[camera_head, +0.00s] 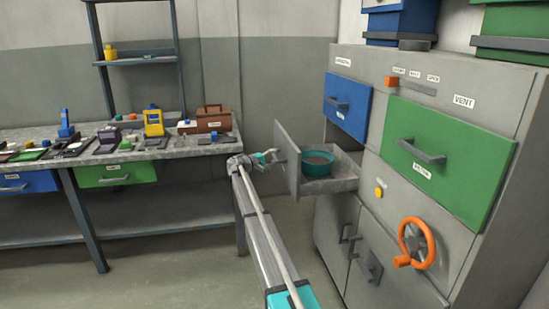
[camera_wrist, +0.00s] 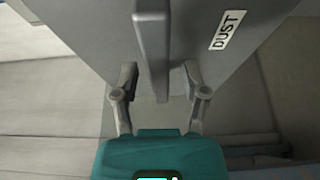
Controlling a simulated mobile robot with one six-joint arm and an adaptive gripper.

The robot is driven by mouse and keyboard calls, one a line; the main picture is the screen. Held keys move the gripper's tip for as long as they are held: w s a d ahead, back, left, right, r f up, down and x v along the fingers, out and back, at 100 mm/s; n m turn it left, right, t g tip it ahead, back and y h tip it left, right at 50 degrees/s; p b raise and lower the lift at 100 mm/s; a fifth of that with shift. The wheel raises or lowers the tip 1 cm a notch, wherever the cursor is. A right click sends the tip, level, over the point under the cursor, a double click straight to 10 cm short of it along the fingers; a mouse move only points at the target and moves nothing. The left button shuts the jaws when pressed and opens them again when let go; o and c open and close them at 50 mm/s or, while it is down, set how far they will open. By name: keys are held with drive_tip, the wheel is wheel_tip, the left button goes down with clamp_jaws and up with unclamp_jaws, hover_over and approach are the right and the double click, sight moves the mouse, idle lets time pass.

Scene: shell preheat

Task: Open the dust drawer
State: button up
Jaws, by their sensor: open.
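The dust drawer (camera_head: 288,163) is a grey drawer that stands pulled out of the grey cabinet. A teal bowl (camera_head: 318,164) with dull grey-brown contents sits inside it. In the wrist view the drawer front (camera_wrist: 95,30) carries a white DUST label (camera_wrist: 226,30). Its grey bar handle (camera_wrist: 153,45) runs between my two fingers. My gripper (camera_wrist: 159,78) is open, with one finger on each side of the handle and visible gaps to it. In the head view my gripper (camera_head: 273,157) is at the drawer's front face; the handle is largely hidden there.
At left a workbench (camera_head: 180,152) holds several tools and a brown toolbox (camera_head: 207,120). Floor is clear between bench and cabinet.

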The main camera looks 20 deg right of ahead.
drive_tip(key=v, duration=1.1)
drive_tip(key=shift+s+a, duration=0.1)
drive_tip(key=shift+s, duration=0.05)
drive_tip(key=s+a+f+m+g+y, duration=0.1)
drive_tip(key=s+f+y, duration=0.4)
drive_tip(key=s, duration=0.8)
drive_tip(key=s+a+f+m+g+y, duration=0.1)
drive_tip(key=s+a+f+g+y, duration=0.15)
drive_tip(key=s+f, duration=0.75)
drive_tip(key=s+a+f+y, duration=0.1)
drive_tip(key=s+a+y, duration=0.25)
drive_tip(key=s, duration=0.55)
drive_tip(key=s+a+f+y, duration=0.1)
drive_tip(key=s+a+y, duration=0.25)
drive_tip(key=s, duration=0.55)
drive_tip(key=s+a+f+y, duration=0.1)
drive_tip(key=s+a+y, duration=0.3)
drive_tip(key=s, duration=0.6)
wheel_tip(320, 180, up, 26)
drive_tip(key=p, duration=2.7)
drive_tip(key=shift+w+a+r+m+h, duration=0.2)
drive_tip(key=shift+a+m+h, duration=0.1)
drive_tip(key=shift+h, duration=0.15)
drive_tip(key=shift+g, duration=0.25)
